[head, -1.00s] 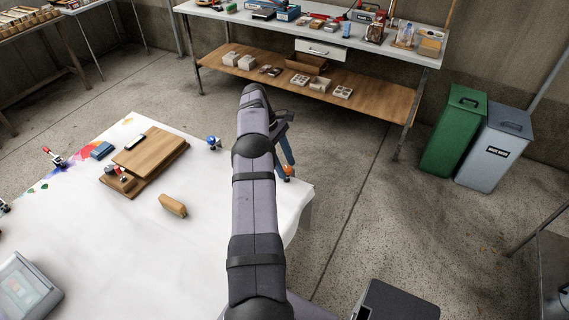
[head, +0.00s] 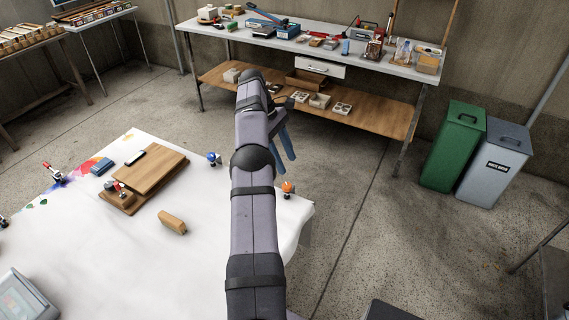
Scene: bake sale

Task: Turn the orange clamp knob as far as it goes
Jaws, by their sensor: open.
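The orange clamp knob (head: 288,187) sits on a small dark clamp at the right edge of the white-covered table (head: 215,260), just right of my arm. My gripper (head: 284,156) shows beyond and above the knob, with its blue fingers pointing down and apart from it. The gripper is open and nothing shows between its fingers. A similar clamp with a blue knob (head: 213,158) stands at the far edge of the table, left of my arm. My arm runs up the middle of the view and hides part of the table between the two clamps.
A wooden board (head: 150,172), a wooden block (head: 173,221) and a red-handled clamp (head: 54,172) are on the table's left half. A workbench (head: 385,66) stands behind. Green (head: 454,146) and grey (head: 494,162) bins stand right.

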